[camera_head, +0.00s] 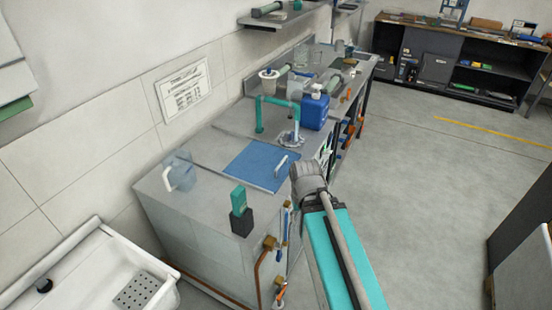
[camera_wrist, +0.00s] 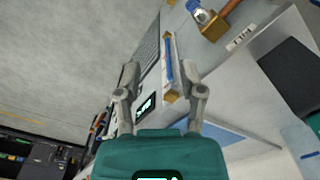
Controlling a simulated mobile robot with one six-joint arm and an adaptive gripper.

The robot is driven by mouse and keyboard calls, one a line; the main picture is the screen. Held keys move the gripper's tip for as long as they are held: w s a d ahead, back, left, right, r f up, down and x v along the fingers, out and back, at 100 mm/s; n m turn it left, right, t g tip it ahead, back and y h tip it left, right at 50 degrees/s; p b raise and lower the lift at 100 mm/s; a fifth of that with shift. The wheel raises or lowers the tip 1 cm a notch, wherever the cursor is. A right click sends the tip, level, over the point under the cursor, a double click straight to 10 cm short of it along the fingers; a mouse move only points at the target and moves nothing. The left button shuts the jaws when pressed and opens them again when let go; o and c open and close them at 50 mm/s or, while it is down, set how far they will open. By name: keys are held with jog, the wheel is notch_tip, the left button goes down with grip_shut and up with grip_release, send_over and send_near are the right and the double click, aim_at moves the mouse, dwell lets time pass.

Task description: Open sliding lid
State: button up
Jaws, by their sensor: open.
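A flat blue lid (camera_head: 256,163) lies on the grey counter top, with a pale bar handle (camera_head: 281,166) near its right edge. In the head view, my grey wrist is just right of the handle, beyond the counter's front edge; the fingers cannot be made out there. In the wrist view my gripper (camera_wrist: 160,73) is open, with nothing between its fingers. A blue surface behind the right finger, probably the lid (camera_wrist: 222,134), is partly hidden by the gripper body. I cannot make out the handle in the wrist view.
A teal tap (camera_head: 261,112) and a blue canister (camera_head: 314,110) stand behind the lid. A clear jug (camera_head: 180,171) and a black-and-green block (camera_head: 241,214) stand on the counter's near end. Pipes and valves (camera_head: 270,243) line its front. The floor to the right is clear.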

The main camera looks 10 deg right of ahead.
jog(key=shift+w, duration=0.15)
notch_tip(320, 180, up, 12)
jog(key=m+t+y+p, duration=0.1)
jog(key=m+y+p, duration=0.1)
jog(key=m+p, duration=0.7)
send_over(282, 162)
jog(key=s+d+p, duration=0.2)
jog(key=shift+d+f+n, duration=0.15)
jog(key=shift+n, duration=0.65)
jog(key=shift+f, duration=0.2)
jog(key=f+b, duration=0.4)
jog(key=w+a+f+b, duration=0.1)
jog(key=f+b, duration=0.3)
jog(key=a+f+b, duration=0.1)
jog(key=f+b, duration=0.4)
jog(key=shift+w+f, duration=0.1)
jog(key=shift+w, duration=0.25)
jog(key=shift+a, duration=0.1)
